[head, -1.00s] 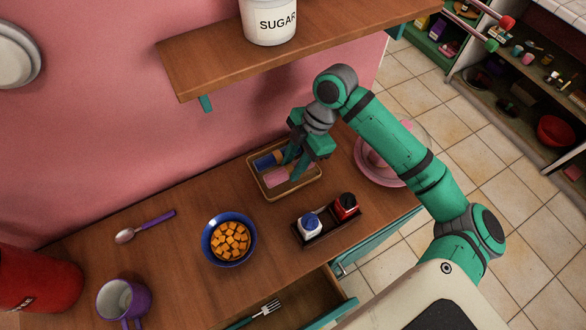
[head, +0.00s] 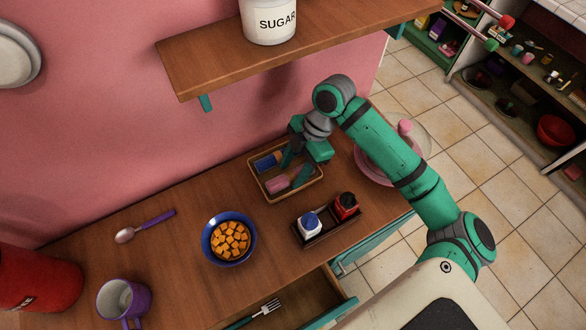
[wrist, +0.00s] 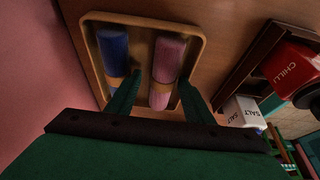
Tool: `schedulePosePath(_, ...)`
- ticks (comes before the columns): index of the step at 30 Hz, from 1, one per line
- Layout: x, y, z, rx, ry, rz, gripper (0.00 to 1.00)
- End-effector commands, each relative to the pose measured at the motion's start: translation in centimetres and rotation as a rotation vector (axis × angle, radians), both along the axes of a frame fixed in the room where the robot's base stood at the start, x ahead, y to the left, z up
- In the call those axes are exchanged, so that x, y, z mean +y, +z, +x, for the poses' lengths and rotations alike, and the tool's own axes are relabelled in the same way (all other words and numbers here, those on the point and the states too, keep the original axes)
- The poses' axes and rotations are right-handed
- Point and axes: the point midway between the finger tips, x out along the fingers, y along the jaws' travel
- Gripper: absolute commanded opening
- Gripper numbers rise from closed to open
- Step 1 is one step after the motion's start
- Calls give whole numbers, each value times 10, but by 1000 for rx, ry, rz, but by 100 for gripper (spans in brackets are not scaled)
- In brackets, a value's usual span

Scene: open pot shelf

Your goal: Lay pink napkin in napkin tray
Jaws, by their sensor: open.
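The pink napkin (head: 278,184) is a rolled napkin with a tan band. It lies in the napkin tray (head: 300,197), a shallow wooden tray on the counter. It also shows in the wrist view (wrist: 167,62), alongside a blue rolled napkin (wrist: 114,50) in the same tray (wrist: 144,22). My gripper (head: 294,174) points down over the tray. In the wrist view my gripper (wrist: 160,95) is open, with one finger on each side of the pink napkin's near end. I cannot tell whether the fingers touch it.
A black caddy (head: 328,229) with salt and chilli shakers stands in front of the tray. A blue bowl of orange cubes (head: 229,239) is to the left. A pink plate (head: 370,170) is partly behind my arm. The wooden shelf (head: 300,45) overhangs behind. A drawer below is open.

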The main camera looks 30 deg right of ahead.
Motion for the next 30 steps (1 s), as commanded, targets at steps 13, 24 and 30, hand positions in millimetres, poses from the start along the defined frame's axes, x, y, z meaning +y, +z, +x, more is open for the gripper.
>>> schedulePosePath(13,-24,58,-1,0,0,-3,47)
schedulePosePath(24,-28,69,-2,0,1,0,47)
schedulePosePath(30,-28,69,-2,0,1,0,47)
